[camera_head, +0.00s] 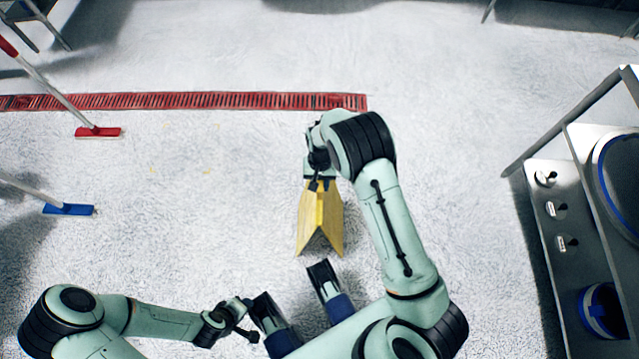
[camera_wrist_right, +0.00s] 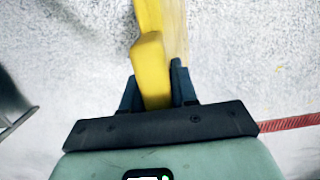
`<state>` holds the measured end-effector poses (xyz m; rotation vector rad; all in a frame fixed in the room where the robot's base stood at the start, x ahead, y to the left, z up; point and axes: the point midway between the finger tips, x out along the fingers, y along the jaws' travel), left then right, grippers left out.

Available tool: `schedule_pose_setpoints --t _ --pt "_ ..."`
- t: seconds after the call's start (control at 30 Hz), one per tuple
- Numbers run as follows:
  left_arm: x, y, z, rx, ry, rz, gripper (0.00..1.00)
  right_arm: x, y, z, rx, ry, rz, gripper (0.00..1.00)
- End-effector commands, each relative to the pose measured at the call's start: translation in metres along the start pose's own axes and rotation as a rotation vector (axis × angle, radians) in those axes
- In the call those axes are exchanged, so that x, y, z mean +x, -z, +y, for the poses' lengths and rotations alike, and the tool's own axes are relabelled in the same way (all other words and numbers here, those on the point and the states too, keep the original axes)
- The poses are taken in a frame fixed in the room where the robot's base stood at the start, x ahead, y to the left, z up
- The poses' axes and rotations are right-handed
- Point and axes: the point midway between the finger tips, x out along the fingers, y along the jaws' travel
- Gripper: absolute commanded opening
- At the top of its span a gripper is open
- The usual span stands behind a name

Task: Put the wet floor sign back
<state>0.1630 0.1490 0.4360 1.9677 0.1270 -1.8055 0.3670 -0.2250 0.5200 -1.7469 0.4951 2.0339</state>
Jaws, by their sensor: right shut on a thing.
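The yellow wet floor sign (camera_head: 309,222) is near the middle of the head view, its two panels forming an inverted V. My right gripper (camera_head: 318,178) is shut on its top end. In the right wrist view, the yellow top of the sign (camera_wrist_right: 150,62) passes between the dark fingertips of my right gripper (camera_wrist_right: 158,85). I cannot tell whether its lower edges touch the floor. My left gripper (camera_head: 236,318) is low and left of centre, away from the sign. Its fingers are too small and dark to read.
A red floor grate (camera_head: 200,101) crosses the back. A red squeegee (camera_head: 98,132) and a blue one (camera_head: 69,209) stand at left. A metal machine (camera_head: 545,210) with knobs is at right. The grey floor between is mostly clear, with small yellow marks (camera_head: 208,171).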

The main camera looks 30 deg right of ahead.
Motion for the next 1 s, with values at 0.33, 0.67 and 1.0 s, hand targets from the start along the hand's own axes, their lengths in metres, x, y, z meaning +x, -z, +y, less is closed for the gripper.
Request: schedule_pose_setpoints --t 0.33,0.67,1.0 --pt "0.002 0.003 -0.001 -0.001 0.0 0.01 0.43 0.006 0.002 -0.001 -0.002 0.002 0.002 0.0" --pt "0.003 0.006 -0.001 -0.001 0.001 0.017 0.43 0.009 0.002 -0.001 -0.001 0.001 0.001 0.53" --pt "-0.003 -0.002 0.001 0.001 -0.001 -0.006 0.43 -0.009 0.002 -0.001 -0.001 0.003 0.004 0.53"
